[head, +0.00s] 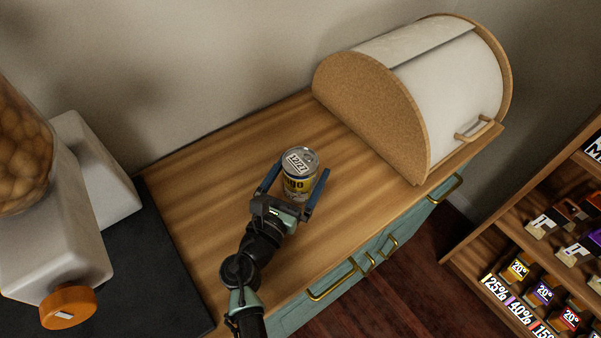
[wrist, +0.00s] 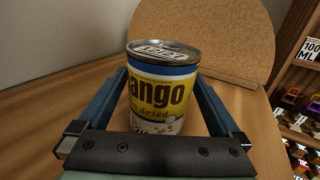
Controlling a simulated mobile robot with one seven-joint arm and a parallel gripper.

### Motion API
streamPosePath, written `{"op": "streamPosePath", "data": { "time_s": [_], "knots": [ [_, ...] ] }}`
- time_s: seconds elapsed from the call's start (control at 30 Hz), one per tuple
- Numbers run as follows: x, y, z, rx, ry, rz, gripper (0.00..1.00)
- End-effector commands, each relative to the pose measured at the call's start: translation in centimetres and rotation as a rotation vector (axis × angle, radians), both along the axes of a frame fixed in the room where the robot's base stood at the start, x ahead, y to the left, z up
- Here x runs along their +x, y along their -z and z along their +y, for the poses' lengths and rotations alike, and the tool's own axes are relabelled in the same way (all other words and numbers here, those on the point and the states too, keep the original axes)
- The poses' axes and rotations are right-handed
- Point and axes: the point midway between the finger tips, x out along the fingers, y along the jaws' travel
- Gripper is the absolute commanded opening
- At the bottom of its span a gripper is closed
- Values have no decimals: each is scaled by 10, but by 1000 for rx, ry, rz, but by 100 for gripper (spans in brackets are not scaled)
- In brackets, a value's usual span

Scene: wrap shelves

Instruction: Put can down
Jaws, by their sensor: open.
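A can (head: 299,176) with a yellow label reading "ango" and a silver lid stands upright on the wooden counter top (head: 215,215). It also shows in the wrist view (wrist: 162,92), where the label reads "ango" and "dried". My gripper (head: 294,185) is open, with one blue finger on each side of the can. In the wrist view the gripper (wrist: 160,105) shows a gap between the can and the right finger; the left finger is close to the can. The can's lower part is partly hidden by the gripper in the head view.
A roll-top bread box (head: 440,85) stands at the back right of the counter. A white dispenser (head: 50,235) with an orange knob is on a dark mat (head: 165,265) at left. A stocked shelf (head: 540,260) is at right. Counter around the can is clear.

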Motion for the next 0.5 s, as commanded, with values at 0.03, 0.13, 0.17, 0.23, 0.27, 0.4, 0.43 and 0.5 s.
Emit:
{"op": "streamPosePath", "data": {
  "time_s": [0.03, 0.13, 0.17, 0.23, 0.27, 0.4, 0.43, 0.5],
  "knots": [
    [0, 0, 0, -1, 0, 0, 100],
    [0, 0, 0, -1, 0, 0, 100],
    [0, 0, 0, -1, 0, 0, 100],
    [0, 0, 0, 0, 0, 0, 89],
    [0, 0, 0, 0, 0, 0, 84],
    [0, 0, 0, 0, 1, 0, 59],
    [0, 0, 0, 0, 0, 0, 53],
    [0, 0, 0, 0, 1, 0, 41]
  ]
}}
